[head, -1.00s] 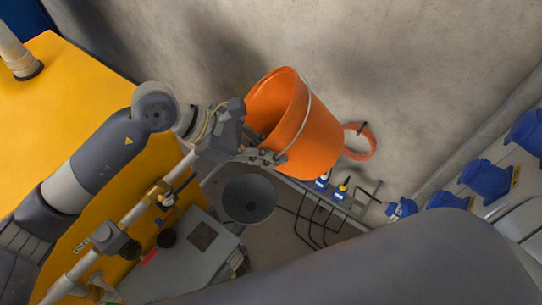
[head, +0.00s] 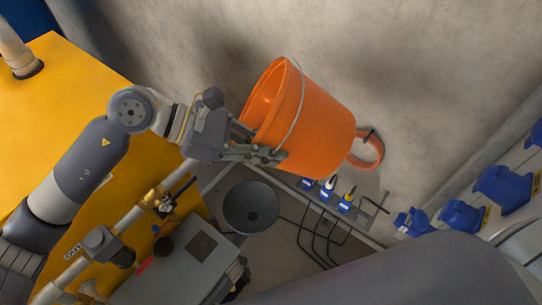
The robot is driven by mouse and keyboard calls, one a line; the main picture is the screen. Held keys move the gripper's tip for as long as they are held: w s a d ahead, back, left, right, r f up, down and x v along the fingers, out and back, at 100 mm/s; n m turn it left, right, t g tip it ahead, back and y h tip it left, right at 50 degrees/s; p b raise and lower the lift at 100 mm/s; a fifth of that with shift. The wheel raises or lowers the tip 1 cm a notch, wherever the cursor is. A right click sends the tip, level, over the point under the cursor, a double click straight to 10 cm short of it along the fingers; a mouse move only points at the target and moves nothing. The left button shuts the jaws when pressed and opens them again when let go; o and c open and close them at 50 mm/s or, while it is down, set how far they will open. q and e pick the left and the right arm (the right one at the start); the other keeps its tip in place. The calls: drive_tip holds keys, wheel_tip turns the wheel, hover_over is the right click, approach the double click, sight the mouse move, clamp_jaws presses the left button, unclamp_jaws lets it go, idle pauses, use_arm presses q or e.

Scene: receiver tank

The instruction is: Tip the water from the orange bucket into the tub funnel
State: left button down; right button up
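The orange bucket (head: 312,125) is tilted on its side in the head view, its mouth facing up and to the left. My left gripper (head: 270,155) is shut on the bucket near its rim and holds it up. The dark grey round funnel (head: 251,207) lies below the gripper in the picture, apart from the bucket. No water shows, and the inside of the bucket is mostly hidden. My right gripper is out of view.
A yellow machine housing (head: 60,110) fills the left. A metal pipe with a brass valve (head: 158,196) runs beside a grey box (head: 185,265). Blue sockets (head: 500,188) line the right. An orange ring (head: 370,152) shows behind the bucket. Plugs with black cables (head: 328,188) sit below it.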

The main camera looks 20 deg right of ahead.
use_arm(q)
drive_tip(key=shift+r, duration=0.25)
drive_tip(key=shift+h+b, duration=0.3)
drive_tip(key=shift+b, duration=0.2)
drive_tip(key=b, duration=0.1)
drive_tip(key=a+h+b, duration=0.1)
drive_tip(key=b, duration=0.1)
drive_tip(key=shift+w+r+g+b, duration=0.25)
drive_tip(key=shift+r+g+b, duration=0.05)
drive_tip(key=shift+r+g, duration=0.1)
drive_tip(key=shift+w+a+r+h+b, duration=0.1)
drive_tip(key=shift+a+r+h+b, duration=0.1)
drive_tip(key=shift+r+h+b, duration=0.15)
